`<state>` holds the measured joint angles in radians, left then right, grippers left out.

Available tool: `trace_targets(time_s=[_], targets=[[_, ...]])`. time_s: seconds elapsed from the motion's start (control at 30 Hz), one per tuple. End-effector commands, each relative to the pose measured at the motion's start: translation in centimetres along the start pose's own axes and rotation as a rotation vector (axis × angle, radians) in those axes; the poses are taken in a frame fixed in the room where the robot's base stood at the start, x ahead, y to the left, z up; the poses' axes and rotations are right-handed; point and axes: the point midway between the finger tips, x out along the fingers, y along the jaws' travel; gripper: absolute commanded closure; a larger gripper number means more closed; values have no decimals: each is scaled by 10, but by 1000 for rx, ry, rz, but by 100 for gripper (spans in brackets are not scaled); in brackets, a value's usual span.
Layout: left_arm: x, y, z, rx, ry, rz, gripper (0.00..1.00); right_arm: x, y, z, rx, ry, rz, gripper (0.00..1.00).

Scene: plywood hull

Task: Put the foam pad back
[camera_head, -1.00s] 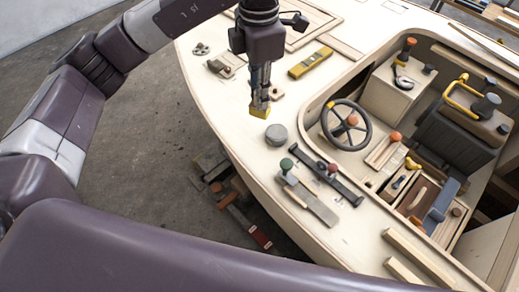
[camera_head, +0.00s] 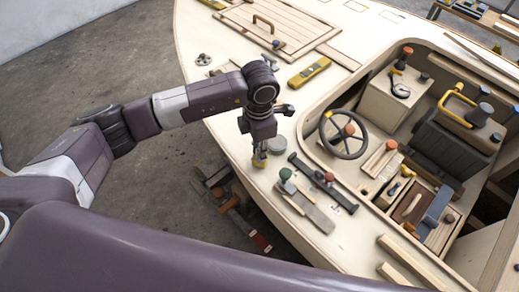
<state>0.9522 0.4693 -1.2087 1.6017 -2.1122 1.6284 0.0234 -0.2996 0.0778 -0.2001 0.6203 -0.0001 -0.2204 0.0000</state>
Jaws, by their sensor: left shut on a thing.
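My left gripper (camera_head: 260,156) points down over the near edge of the pale plywood deck (camera_head: 232,120). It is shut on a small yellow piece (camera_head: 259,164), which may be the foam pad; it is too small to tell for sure. The fingers partly hide the piece, and I cannot tell whether it touches the deck. A round grey disc (camera_head: 279,146) lies on the deck just right of the fingers. My right gripper is not in view.
Right of the gripper lie a dark bar (camera_head: 322,182), a flat scraper-like tool (camera_head: 318,216) and a green knob (camera_head: 285,174). A steering wheel (camera_head: 344,134) stands in the cockpit opening. A yellow level (camera_head: 309,73) lies farther back.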

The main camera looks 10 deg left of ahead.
Motion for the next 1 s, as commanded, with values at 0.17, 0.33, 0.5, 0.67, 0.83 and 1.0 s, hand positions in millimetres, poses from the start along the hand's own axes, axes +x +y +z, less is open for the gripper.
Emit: trace_targets(time_s=[0.17, 0.33, 0.5, 0.67, 0.83, 1.0], targets=[[8, 0, 0, 1, -1, 1, 100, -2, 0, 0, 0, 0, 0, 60], [9, 0, 0, 1, -1, 1, 100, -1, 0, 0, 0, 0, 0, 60], [10, 0, 0, 1, -1, 1, 76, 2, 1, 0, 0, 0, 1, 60], [10, 0, 0, 0, -1, 1, 65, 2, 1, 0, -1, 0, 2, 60], [10, 0, 0, 0, 0, 0, 65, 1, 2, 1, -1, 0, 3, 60], [4, 0, 0, 0, -1, 1, 65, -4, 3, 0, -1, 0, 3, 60]])
